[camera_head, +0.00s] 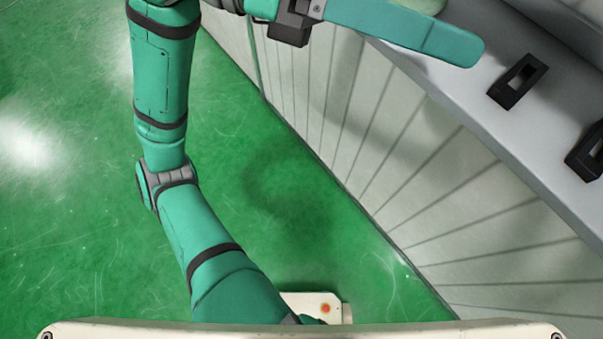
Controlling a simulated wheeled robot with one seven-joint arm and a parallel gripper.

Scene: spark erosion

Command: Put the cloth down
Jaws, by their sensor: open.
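My gripper (405,28) is at the top edge of the picture, over the grey worktop. One long teal finger shows, pointing right; the other finger is not clearly visible. The gripper is open. A pale green, rounded piece (424,5) shows just behind the finger at the top edge, mostly cut off. I cannot tell whether it is the cloth or whether it touches the gripper. No other cloth shows.
The grey worktop (455,85) runs diagonally along the right, above a pale ribbed panel front (430,190). Two black brackets (518,81) (588,152) stand on the worktop. The green floor (70,220) at left is clear.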

